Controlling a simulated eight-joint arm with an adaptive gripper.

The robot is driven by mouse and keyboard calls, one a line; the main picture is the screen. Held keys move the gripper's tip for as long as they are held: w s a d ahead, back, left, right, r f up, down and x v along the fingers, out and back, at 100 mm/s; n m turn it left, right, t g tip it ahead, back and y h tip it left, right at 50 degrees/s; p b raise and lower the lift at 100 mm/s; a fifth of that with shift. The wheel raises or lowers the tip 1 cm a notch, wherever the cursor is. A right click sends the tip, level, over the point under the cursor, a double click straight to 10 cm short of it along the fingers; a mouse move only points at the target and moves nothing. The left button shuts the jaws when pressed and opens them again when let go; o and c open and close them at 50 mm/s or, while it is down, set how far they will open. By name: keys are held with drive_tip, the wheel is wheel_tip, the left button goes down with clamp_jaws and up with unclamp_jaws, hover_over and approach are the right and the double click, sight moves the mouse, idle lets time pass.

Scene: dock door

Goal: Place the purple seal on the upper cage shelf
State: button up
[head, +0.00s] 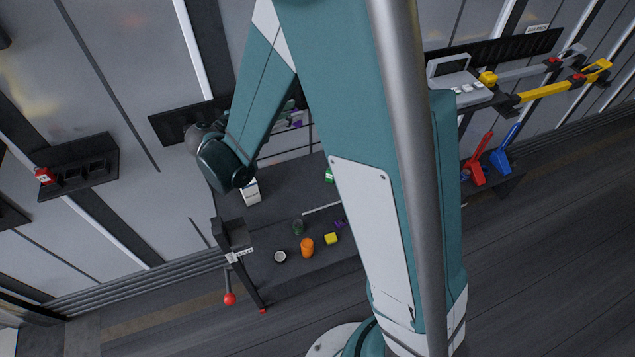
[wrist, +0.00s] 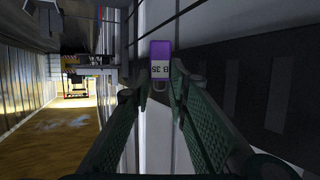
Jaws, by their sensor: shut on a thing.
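A dark panel with slot-like recesses (wrist: 275,85) is close on the right. In the head view my arm covers much of the scene, and a small purple patch (head: 297,122) shows beside it, probably the held seal. I cannot tell for sure which surface is the upper cage shelf.
A dark bench (head: 290,185) carries a white box (head: 250,190), an orange cylinder (head: 307,247), a yellow block (head: 331,238) and a round pale-rimmed item (head: 280,257). A dark wall holder (head: 85,168) is at left. Red (head: 478,160) and blue (head: 503,152) handled tools stand at right.

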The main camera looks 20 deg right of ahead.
drive_tip(key=s+d+f+m+g+b, duration=0.1)
drive_tip(key=s+d+f+m+g, duration=0.1)
drive_tip(key=d, duration=0.9)
drive_tip(key=s+d+f+m+g+h+b, duration=0.1)
drive_tip(key=d+f, duration=0.4)
drive_tip(key=d, duration=0.7)
drive_tip(key=s+d+f+m+g+b, duration=0.2)
drive_tip(key=s+d, duration=0.3)
drive_tip(key=d, duration=0.6)
drive_tip(key=shift+s+d+f+m+g+h, duration=0.3)
drive_tip(key=shift+d+f+g, duration=0.1)
drive_tip(key=shift+f+g, duration=0.35)
drive_tip(key=shift+f, duration=0.1)
wheel_tip(320, 180, down, 6)
drive_tip(key=b, duration=0.1)
drive_tip(key=shift+b, duration=0.35)
drive_tip(key=shift+f, duration=0.1)
drive_tip(key=shift+f+b, duration=0.55)
drive_tip(key=shift+f, duration=1.3)
drive_tip(key=shift+f, duration=0.2)
drive_tip(key=o, duration=0.8)
